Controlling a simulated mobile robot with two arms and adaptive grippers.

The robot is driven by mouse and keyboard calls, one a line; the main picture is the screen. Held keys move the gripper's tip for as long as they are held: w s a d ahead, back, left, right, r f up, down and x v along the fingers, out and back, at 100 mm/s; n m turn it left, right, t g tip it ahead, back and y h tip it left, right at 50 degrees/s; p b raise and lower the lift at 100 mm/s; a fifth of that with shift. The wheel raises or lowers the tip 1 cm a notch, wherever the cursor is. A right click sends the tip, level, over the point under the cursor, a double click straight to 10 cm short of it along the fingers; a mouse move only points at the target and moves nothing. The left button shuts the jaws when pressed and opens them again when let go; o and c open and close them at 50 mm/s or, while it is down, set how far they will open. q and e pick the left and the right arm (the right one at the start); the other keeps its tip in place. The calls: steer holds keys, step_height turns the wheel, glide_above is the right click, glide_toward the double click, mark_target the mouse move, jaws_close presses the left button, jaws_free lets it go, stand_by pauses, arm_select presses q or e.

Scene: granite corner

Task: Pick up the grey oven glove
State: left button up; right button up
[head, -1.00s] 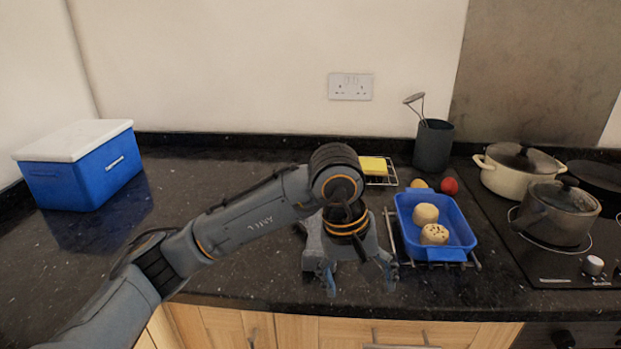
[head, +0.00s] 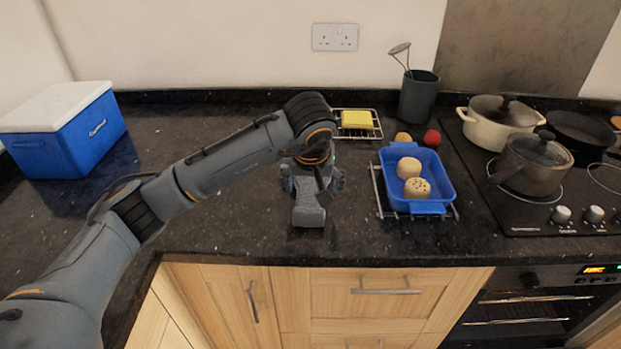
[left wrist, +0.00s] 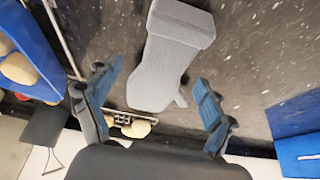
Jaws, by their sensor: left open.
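The grey oven glove (head: 308,215) lies flat on the dark counter, left of the blue dish. In the head view my gripper hides much of it, and its front end shows. In the left wrist view the glove (left wrist: 168,55) shows almost whole, with its wide cuff at the top and its thumb at the lower right. My left gripper (head: 312,187) is open over the glove, one finger to each side. In the left wrist view the open gripper (left wrist: 158,72) has nothing held in it; I cannot tell its exact height. My right gripper is not in view.
A blue dish (head: 446,183) with two rolls stands on a rack to the right. A yellow block (head: 357,119) lies on a small rack behind. A blue cool box (head: 85,140) stands at the left. Pots and the hob (head: 500,195) are far right.

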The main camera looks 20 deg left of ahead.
mark_target(310, 194)
arm_select(q)
steer(key=x, duration=0.2)
steer(key=p+x, duration=0.1)
steer(key=shift+a+f, duration=0.35)
steer(key=shift+w+f, duration=0.2)
steer(key=shift+f, duration=0.1)
steer(key=shift+c, duration=0.4)
steer(key=c, duration=1.3)
